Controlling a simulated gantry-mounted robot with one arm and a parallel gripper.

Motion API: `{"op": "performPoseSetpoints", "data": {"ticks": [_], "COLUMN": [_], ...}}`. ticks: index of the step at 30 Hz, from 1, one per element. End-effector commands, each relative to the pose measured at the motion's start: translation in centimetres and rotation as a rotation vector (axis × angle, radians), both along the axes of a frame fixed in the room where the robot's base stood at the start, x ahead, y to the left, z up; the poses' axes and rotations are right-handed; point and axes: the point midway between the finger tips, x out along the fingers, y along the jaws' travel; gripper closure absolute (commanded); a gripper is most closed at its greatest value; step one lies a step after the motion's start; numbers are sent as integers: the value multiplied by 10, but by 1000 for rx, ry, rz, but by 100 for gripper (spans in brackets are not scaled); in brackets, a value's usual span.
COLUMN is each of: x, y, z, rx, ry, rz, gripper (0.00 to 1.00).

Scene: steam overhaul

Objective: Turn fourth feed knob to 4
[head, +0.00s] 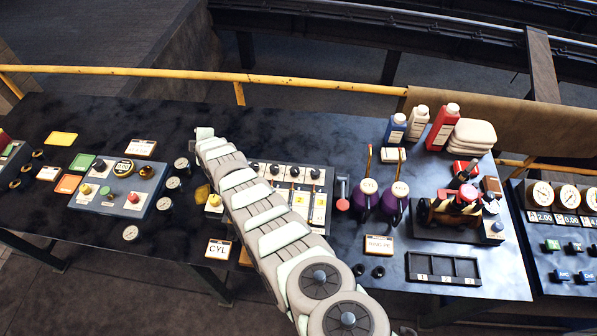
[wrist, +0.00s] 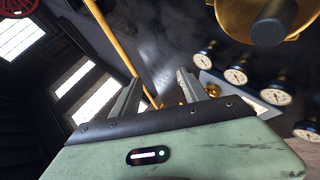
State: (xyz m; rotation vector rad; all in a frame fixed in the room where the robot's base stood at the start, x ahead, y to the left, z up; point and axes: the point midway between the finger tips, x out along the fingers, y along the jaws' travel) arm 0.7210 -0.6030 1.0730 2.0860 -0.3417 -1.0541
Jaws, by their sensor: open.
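A panel with a row of black knobs (head: 294,172) above white strips stands mid-table in the head view, partly behind my arm. The rightmost knob in sight (head: 315,174) is upright and clear of the arm. Its setting is too small to read. My arm crosses the table, and its far end points up and left of that panel. In the wrist view my gripper (wrist: 158,84) is open, with nothing between its two grey fingers. White dials with dark bodies (wrist: 237,75) stand to its right, apart from the fingers. I cannot tell for sure which dials they are.
A blue-grey panel (head: 112,203) with coloured buttons lies left of my arm. Small round gauges (head: 172,183) stand between. A CYL sign (head: 217,249) is in front. A large brass part (wrist: 262,15) looms upper right in the wrist view.

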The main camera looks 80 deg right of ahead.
Motion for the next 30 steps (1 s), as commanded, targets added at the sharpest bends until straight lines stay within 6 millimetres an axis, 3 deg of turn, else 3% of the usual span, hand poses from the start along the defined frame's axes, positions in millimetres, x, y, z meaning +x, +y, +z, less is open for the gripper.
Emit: {"op": "performPoseSetpoints", "data": {"ticks": [1,3,8,12,15,18,22,26,30], "x": [-25,-62,-164,-261,-321,-363,-390,-395,-395], "y": [-23,-41,-65,-64,-53,-41,-31,-28,-27], "z": [0,-3,-1,12,25,37,46,43,27], "rx": [15,52,165,291,382,450,501,512,514], "ry": [76,194,446,631,724,781,816,823,821], "rz": [1,24,90,162,210,249,277,286,285], "gripper": [48,48,48,48,48,48,48,48,48]}}
